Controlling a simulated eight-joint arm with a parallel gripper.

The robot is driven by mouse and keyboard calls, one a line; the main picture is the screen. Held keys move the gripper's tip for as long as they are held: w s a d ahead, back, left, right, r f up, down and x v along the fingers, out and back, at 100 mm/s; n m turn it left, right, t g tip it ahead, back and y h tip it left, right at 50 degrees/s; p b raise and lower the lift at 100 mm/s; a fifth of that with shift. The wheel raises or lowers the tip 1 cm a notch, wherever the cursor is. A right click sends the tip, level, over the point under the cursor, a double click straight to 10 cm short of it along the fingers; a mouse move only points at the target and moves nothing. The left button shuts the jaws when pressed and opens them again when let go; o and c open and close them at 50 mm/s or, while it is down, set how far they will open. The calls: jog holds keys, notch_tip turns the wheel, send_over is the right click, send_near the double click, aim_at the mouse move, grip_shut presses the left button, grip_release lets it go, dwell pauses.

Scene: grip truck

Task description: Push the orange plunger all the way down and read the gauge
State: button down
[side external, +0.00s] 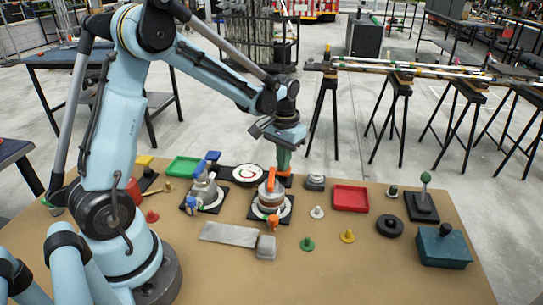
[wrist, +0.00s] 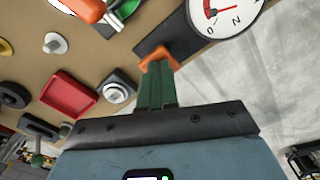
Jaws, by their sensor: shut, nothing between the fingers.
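The orange plunger (wrist: 160,54) sits on a dark base plate beside the gauge. In the side view the plunger (side external: 284,179) shows low, right under my fingers. My gripper (wrist: 157,68) has its green fingers together and empty, with the tips at the plunger's top; whether they press on it I cannot tell. In the side view my gripper (side external: 284,170) points straight down. The round white gauge (wrist: 233,14) has a red needle and dark marks; the wrist view cuts it off. The gauge (side external: 248,174) is whole but small in the side view, too small to read.
A device with an orange handle (side external: 271,180) stands close in front of the plunger, and one with blue handles (side external: 200,188) is to its left. A button box (side external: 315,182) and red tray (side external: 350,197) lie right. A grey metal plate (side external: 230,234) lies in front.

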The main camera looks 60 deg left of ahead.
jog(key=shift+r, duration=1.95)
notch_tip(320, 180, up, 5)
jog(key=s+d+m+t, duration=0.1)
jog(key=s+d+t, duration=0.1)
jog(key=s+d, duration=0.1)
jog(key=s+d+r+m+t, duration=0.1)
jog(key=s+d+t, duration=0.1)
jog(key=s+d, duration=0.1)
jog(key=s+d+t, duration=0.2)
jog(key=s+d, duration=0.1)
jog(key=s, duration=0.2)
jog(key=shift+d+r+m, duration=0.2)
jog(key=shift+r+m, duration=0.1)
jog(key=shift+m, duration=0.1)
jog(key=shift+s+d+f+t, duration=0.3)
jog(key=shift+s+t, duration=0.1)
jog(key=shift+t, duration=0.2)
